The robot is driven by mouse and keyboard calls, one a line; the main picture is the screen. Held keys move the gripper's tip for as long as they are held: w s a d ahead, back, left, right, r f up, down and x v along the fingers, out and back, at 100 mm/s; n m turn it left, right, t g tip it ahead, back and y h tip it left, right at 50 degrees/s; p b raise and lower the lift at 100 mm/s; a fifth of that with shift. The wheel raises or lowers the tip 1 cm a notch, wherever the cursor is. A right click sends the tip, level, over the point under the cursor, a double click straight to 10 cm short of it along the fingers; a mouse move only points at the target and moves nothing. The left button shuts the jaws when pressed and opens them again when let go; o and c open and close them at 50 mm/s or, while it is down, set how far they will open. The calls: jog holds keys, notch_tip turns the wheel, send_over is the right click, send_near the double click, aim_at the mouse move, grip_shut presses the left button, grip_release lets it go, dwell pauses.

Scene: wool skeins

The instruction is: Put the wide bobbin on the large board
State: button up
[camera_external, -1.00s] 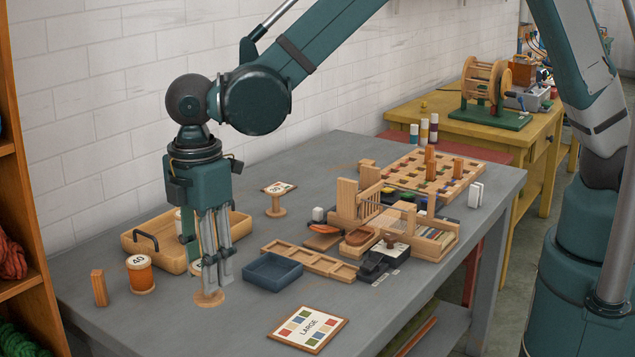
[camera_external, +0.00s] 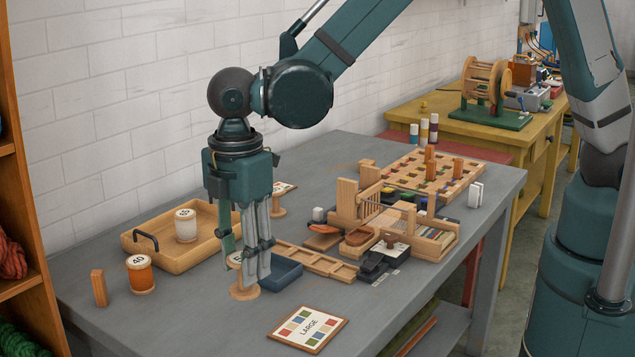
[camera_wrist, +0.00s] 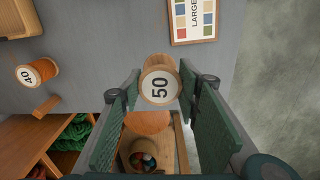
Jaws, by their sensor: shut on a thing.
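My gripper (camera_external: 256,272) is shut on a pale wooden bobbin with a wide round base (camera_external: 244,292). In the wrist view the bobbin (camera_wrist: 160,86) sits between my two fingers, its round top marked 50. It is upright; its middle is mostly hidden by the fingers, and I cannot tell how far its base is above the table. The large board (camera_external: 308,327), a flat framed card with coloured squares and the word LARGE, lies to the right and nearer the camera. It also shows at the top of the wrist view (camera_wrist: 194,20), apart from the bobbin. Its top is empty.
An orange bobbin marked 40 (camera_external: 140,275) and a wooden block (camera_external: 99,288) stand at left. A wooden tray (camera_external: 150,262) holds a white bobbin (camera_external: 186,225). Bare table surrounds the large board.

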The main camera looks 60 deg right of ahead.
send_over(309, 327)
jog(key=shift+r+n+p, duration=0.2)
jog(key=shift+n+p, duration=0.15)
jog(key=shift+n, duration=0.05)
jog(key=shift+f, duration=0.1)
jog(key=shift+f+b, duration=0.4)
jog(key=shift+f, duration=2.45)
jog(key=shift+f, duration=0.15)
jog(key=shift+f+b, duration=0.3)
jog(key=shift+f, duration=1.65)
jog(key=shift+f, duration=0.2)
jog(key=o, duration=0.9)
jog(key=shift+c, duration=0.2)
jog(key=shift+r, duration=0.2)
